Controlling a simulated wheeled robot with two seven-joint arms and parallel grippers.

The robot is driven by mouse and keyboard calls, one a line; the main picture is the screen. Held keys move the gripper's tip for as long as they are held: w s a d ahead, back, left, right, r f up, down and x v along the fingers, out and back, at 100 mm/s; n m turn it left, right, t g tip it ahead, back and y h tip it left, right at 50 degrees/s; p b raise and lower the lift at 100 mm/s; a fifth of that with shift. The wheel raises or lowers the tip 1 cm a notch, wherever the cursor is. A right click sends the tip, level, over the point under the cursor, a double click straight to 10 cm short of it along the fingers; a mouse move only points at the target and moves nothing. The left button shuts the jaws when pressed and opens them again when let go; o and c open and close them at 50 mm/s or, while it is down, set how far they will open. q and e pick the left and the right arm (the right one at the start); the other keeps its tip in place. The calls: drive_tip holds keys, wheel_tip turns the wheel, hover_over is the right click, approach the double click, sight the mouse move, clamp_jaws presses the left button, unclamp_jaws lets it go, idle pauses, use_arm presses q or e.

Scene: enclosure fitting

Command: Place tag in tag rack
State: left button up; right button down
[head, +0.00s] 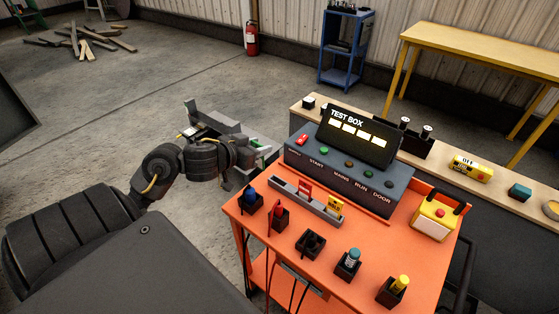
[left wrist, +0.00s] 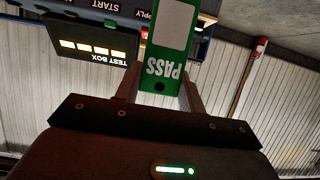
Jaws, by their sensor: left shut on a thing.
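My left gripper (head: 248,158) is shut on a green tag, above the left side of the orange cart. In the left wrist view the tag (left wrist: 164,58) sits between the fingers (left wrist: 160,88), with PASS upside down, a hole at its near end and a pale panel. In the head view only a little of its green shows, beside the test box. The grey tag rack (head: 320,207) lies on the cart in front of the test box. A red tag (head: 305,187) and a yellow tag (head: 335,206) stand in it. My right gripper is not in view.
The test box (head: 350,175) stands behind the rack. Blue (head: 250,197) and red (head: 277,212) pieces in black holders stand in front of the rack's left part.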

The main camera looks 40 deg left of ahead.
use_arm(q)
drive_tip(key=w+d+f+b, duration=0.1)
drive_tip(key=f+b, duration=0.1)
drive_tip(key=f, duration=0.1)
drive_tip(key=w+d+f+b, duration=0.1)
drive_tip(key=f+b, duration=0.1)
drive_tip(key=f, duration=0.1)
drive_tip(key=w+d+f+b, duration=0.1)
drive_tip(key=w+d+f, duration=0.1)
drive_tip(key=f, duration=0.1)
drive_tip(key=shift+w+d+f+b, duration=0.1)
drive_tip(key=shift+f+b, duration=0.05)
drive_tip(key=shift+b, duration=0.25)
drive_tip(key=shift+f, duration=0.2)
drive_tip(key=o, duration=0.9)
drive_tip(key=shift+o, duration=0.2)
drive_tip(key=shift+r, duration=0.3)
drive_tip(key=p+v, duration=0.5)
drive_tip(key=v, duration=0.7)
